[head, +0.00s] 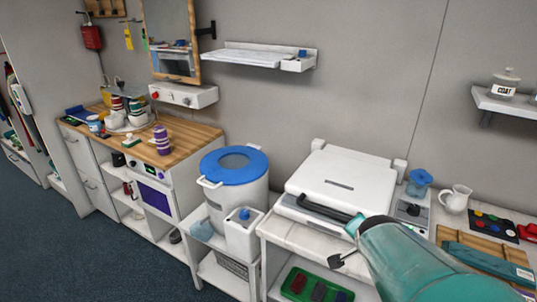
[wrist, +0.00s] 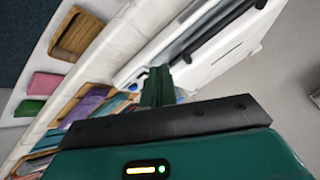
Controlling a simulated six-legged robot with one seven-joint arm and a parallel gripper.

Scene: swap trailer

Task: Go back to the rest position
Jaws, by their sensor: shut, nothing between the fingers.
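My gripper (wrist: 157,76) shows in the wrist view as dark green fingers pressed together, with nothing between them. In the head view my teal arm reaches in from the lower right, and its end is in front of the white press-like machine (head: 345,174). The machine's lid is down, with a black bar handle (head: 318,207) along its front. The machine also shows in the wrist view (wrist: 215,62), beyond my fingers. I cannot tell whether my fingers touch it. No marker of a rest position shows.
A white bin with a blue lid (head: 234,165) and a white canister (head: 243,234) stand left of the machine. A blue-lidded jar (head: 419,182) and a white jug (head: 455,199) stand right. A green tray (head: 316,287) is on the shelf below. Wall shelves hang above.

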